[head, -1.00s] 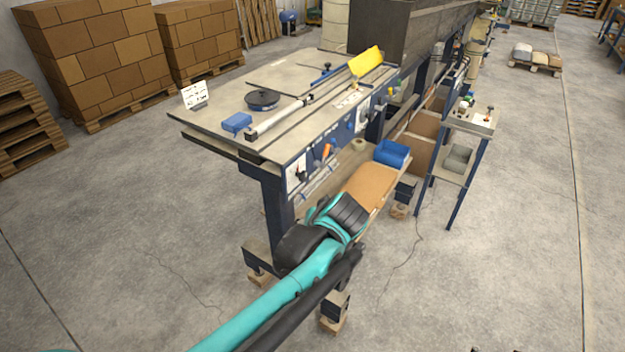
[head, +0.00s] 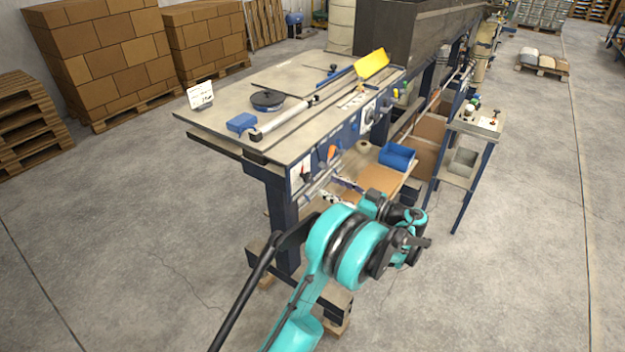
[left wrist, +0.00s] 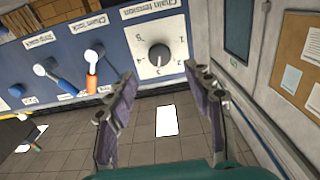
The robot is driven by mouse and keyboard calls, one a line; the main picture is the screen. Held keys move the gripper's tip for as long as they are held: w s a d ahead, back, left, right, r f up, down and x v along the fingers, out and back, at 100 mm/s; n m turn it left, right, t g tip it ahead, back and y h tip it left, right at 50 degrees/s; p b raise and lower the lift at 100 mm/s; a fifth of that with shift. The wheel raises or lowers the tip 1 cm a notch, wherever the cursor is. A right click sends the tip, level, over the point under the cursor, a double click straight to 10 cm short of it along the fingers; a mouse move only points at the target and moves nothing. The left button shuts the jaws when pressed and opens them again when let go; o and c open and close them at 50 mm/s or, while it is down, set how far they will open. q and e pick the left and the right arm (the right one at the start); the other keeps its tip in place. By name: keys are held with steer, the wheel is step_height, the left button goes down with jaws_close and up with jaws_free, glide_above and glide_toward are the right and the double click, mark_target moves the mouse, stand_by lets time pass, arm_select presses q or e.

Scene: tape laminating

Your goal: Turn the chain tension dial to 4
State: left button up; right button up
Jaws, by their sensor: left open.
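The chain tension dial (left wrist: 159,55) is a round dark knob on a white plate with numbers around it, in the left wrist view. A light mark on its lower edge seems to face the 3. In the head view, the dial's white plate (head: 300,172) is at the near end of the blue panel. My left gripper (left wrist: 163,88) is open and empty, its two fingers either side of the dial in the picture and apart from it. In the head view the gripper (head: 345,186) is partly hidden by my arm, close to the panel. My right gripper is not in view.
An orange-handled lever (left wrist: 91,72) and a blue lever (left wrist: 56,76) stick out of the panel beside the dial. A blue bin (head: 397,156) stands on the shelf below. A small stand (head: 470,135) is to the right. Open floor lies in front.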

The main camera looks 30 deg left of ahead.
mark_target(310, 177)
arm_select(q)
steer(key=a, duration=0.2)
steer(key=a+b, duration=0.1)
steer(key=a, duration=0.4)
steer(key=shift+w+a, duration=0.15)
steer(key=shift+w, duration=0.15)
steer(key=c, duration=1.1)
